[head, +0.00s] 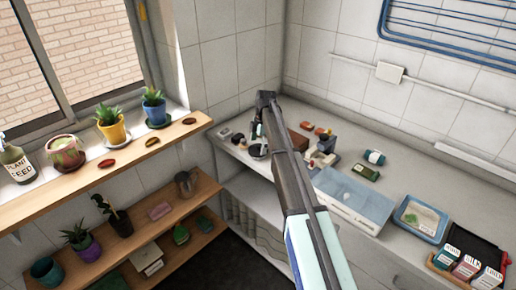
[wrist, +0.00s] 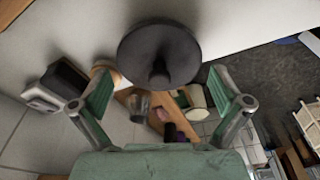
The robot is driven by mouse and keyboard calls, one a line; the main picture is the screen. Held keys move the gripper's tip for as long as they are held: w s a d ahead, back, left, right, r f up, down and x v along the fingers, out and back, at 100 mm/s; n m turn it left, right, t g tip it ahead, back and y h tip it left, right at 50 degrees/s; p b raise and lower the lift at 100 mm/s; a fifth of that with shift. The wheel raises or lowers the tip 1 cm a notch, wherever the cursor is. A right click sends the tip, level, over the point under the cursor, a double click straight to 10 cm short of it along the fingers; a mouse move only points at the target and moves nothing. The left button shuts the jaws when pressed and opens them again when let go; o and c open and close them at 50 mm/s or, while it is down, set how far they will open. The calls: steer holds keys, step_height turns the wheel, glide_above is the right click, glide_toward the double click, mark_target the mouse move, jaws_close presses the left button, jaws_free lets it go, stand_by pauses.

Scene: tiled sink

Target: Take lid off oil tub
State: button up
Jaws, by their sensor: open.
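A dark round lid with a knob in its middle (wrist: 158,50) fills the upper centre of the wrist view. The tub under it is hidden there. In the head view a small round container with a dark top (head: 257,152), seemingly the oil tub, stands near the counter's left edge in the back corner. My gripper (wrist: 162,78) is open, its two green-padded fingers apart on either side of the knob in the picture. Nothing is between the pads, and I cannot tell how far they are from the lid. In the head view my gripper (head: 258,133) is small and partly hidden.
A black and white object (wrist: 52,88) lies left of the lid. Wooden shelves (head: 110,155) with potted plants stand left, across a gap with dark floor (head: 235,240).

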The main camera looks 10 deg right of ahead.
steer(key=shift+s, duration=0.1)
steer(key=c, duration=1.7)
jaws_close()
steer(key=shift+f, duration=0.1)
steer(key=shift+s, duration=0.1)
